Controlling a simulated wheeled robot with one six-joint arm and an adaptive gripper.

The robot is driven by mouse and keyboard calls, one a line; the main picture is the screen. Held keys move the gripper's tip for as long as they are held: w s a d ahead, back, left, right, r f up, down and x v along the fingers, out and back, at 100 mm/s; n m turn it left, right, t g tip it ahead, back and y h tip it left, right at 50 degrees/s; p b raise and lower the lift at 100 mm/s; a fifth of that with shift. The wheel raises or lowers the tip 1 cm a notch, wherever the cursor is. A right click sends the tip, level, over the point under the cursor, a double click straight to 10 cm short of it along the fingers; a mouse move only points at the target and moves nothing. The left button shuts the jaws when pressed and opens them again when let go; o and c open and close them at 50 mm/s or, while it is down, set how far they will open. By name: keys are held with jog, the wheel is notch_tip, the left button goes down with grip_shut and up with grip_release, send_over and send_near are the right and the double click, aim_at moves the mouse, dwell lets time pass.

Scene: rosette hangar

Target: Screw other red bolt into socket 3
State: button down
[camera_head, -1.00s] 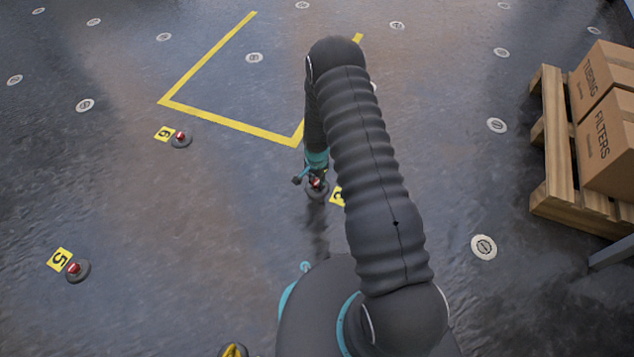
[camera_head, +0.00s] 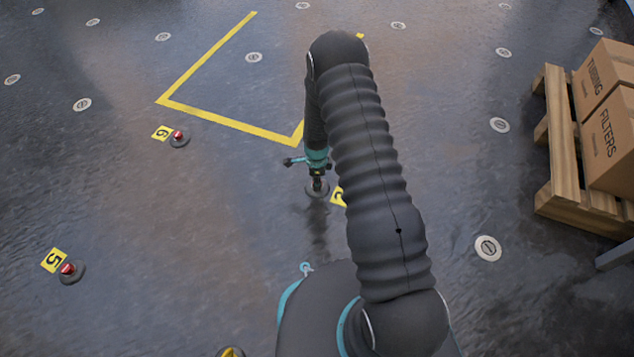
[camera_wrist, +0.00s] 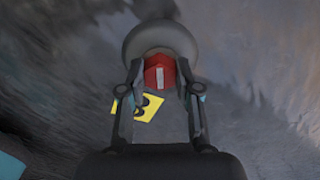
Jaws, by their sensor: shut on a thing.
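In the wrist view my gripper (camera_wrist: 159,82) is shut on a red bolt (camera_wrist: 159,70) with a white bar on its head. The bolt stands at a grey round socket (camera_wrist: 163,37), which carries a yellow label (camera_wrist: 140,105) beside it, partly covered by a finger and reading 3. In the head view my gripper (camera_head: 317,180) points down at this socket (camera_head: 317,190), its label (camera_head: 338,196) partly behind my arm. The bolt is hidden there. How deep it sits, I cannot tell.
Another red bolt (camera_head: 179,135) stands in the socket by label 6, and one (camera_head: 68,269) by label 5. A pallet (camera_head: 565,170) with boxes (camera_head: 610,140) stands at the right. Yellow tape (camera_head: 225,122) marks the floor behind. The floor between is clear.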

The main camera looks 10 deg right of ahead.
jog(key=shift+m, duration=0.3)
jog(key=m, duration=0.9)
jog(key=shift+f+m, duration=0.1)
jog(key=shift+m, duration=0.2)
jog(key=m, duration=0.3)
jog(key=shift+r+p, duration=0.2)
jog(key=shift+p, duration=0.5)
jog(key=shift+m+p, duration=0.3)
jog(key=shift+p, duration=0.45)
jog(key=p, duration=0.2)
jog(key=shift+w+p, duration=0.15)
jog(key=shift+p, duration=0.25)
jog(key=p, duration=0.4)
jog(key=shift+m, duration=0.4)
